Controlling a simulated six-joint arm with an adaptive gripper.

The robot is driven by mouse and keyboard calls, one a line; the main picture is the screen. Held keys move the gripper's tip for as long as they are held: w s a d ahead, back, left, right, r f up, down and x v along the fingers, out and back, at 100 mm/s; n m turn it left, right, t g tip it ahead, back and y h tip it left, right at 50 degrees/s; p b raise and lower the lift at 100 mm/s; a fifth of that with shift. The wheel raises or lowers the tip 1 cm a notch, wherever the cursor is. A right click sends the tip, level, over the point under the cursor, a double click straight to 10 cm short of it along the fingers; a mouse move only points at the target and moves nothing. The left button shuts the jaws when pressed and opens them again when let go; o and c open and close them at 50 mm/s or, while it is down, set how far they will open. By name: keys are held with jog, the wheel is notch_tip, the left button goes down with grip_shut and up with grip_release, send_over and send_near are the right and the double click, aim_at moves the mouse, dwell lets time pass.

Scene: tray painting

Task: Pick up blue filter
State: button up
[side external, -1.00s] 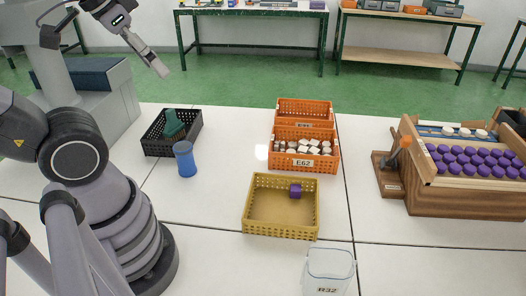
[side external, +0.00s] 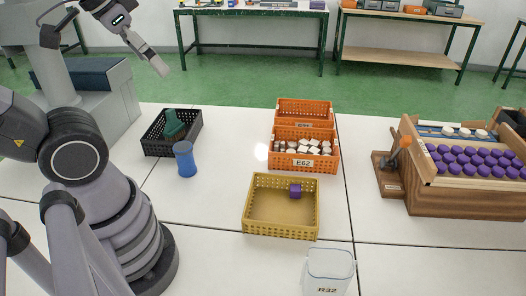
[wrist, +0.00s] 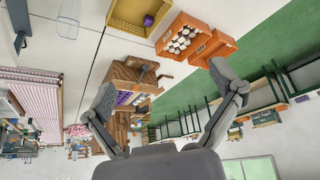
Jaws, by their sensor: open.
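A blue cylinder (side external: 185,159), the only thing here that fits the blue filter, stands upright on the white table in the side view. It is just right of and in front of a black basket. My gripper (side external: 157,62) is high above the table at the upper left of the side view, well apart from the cylinder. In the wrist view my gripper (wrist: 163,80) has its two fingers spread wide with nothing between them. I do not make out the blue cylinder in the wrist view.
The black basket (side external: 150,150) holds a green object. Orange crates (side external: 304,166) with white pieces and a yellow crate (side external: 281,234) with a purple cube stand mid-table. A white container (side external: 329,266) is in front. A wooden rack (side external: 465,202) with purple pieces is at right.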

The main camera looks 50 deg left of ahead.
jog(key=m+g+y, duration=0.5)
jog(key=m+y, duration=1.3)
send_over(187, 157)
jog(key=d, duration=0.5)
notch_tip(187, 157, down, 27)
jog(key=shift+m, duration=0.3)
jog(key=f, duration=0.8)
jog(key=shift+a, duration=0.2)
jog(key=shift+a+f, duration=0.35)
jog(key=shift+a, duration=0.25)
jog(key=shift+w+a, duration=0.15)
jog(key=shift+a, duration=3)
